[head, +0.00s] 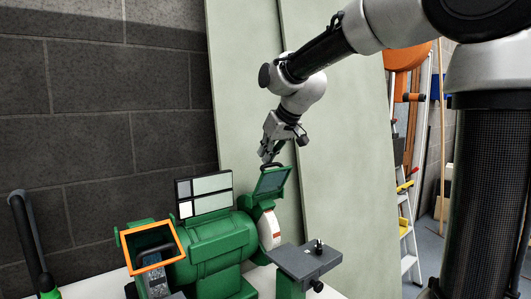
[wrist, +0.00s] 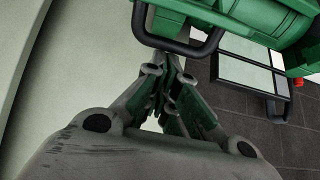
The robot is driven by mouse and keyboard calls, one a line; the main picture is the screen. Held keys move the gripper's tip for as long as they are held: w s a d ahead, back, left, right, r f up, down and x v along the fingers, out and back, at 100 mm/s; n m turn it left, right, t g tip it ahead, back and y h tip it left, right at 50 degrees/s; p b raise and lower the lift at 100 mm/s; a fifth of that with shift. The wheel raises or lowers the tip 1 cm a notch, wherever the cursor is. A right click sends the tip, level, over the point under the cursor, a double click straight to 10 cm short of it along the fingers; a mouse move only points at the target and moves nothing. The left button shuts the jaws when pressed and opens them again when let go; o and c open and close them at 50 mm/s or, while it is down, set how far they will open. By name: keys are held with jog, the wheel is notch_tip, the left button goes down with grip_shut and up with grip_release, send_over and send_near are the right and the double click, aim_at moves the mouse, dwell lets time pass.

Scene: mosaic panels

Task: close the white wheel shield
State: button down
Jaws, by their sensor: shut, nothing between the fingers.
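A green bench grinder (head: 212,245) stands on a white top in the head view. Its white wheel (head: 269,228) is at the right end. The white wheel's shield (head: 272,181), a green frame with a dark pane, is tilted up above the wheel. A black handle loop is on its edge; the loop (wrist: 205,48) also shows at the top of the wrist view. My gripper (head: 266,158) is shut and empty right by the handle. In the wrist view the closed fingertips (wrist: 174,60) are close to the loop; I cannot tell whether they touch it.
An orange-framed shield (head: 152,240) covers the grinder's left wheel. A panel with pale plates (head: 204,192) stands behind the grinder. A dark grey tool rest (head: 304,258) sits at the front right. Pale green boards (head: 340,150) lean behind; a ladder (head: 412,180) is farther right.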

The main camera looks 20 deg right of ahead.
jog(key=shift+s+d, duration=0.1)
jog(key=shift+s+d+t, duration=0.1)
jog(key=shift+s+t, duration=0.2)
jog(key=shift+t, duration=0.1)
